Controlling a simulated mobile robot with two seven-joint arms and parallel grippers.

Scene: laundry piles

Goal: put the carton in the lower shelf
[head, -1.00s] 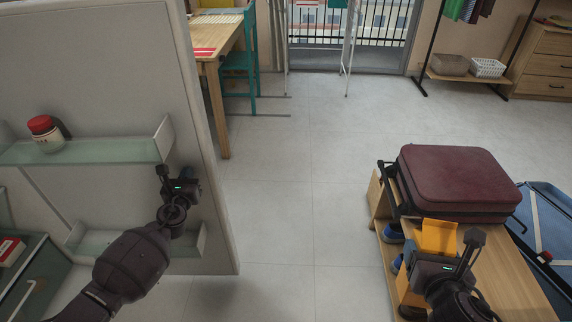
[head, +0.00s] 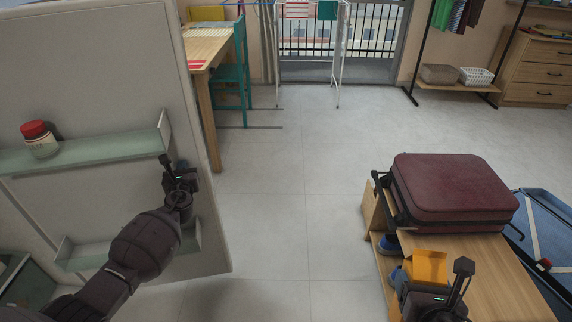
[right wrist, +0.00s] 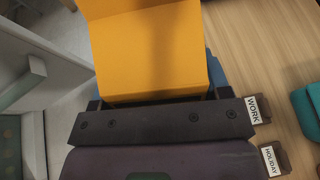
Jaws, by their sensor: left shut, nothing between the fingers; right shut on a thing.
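The carton (head: 428,265) is orange-yellow and sits at the lower right of the head view. My right gripper (head: 436,284) is shut on it, above the bench's near end. In the right wrist view the carton (right wrist: 150,52) fills the upper middle, and its far end is cut off. The lower shelf (head: 85,258) is a shallow ledge on the pale upright panel at left; the part I see is empty, and my left arm hides some of it. My left gripper (head: 176,166) is shut and empty in front of the panel's right edge, above that shelf.
An upper shelf (head: 95,152) holds a red-lidded jar (head: 39,139). A maroon suitcase (head: 455,185) lies on the wooden bench (head: 490,270), with blue shoes (head: 389,244) below. A blue folded item (head: 545,235) stands at right. Floor (head: 275,220) between panel and bench is clear.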

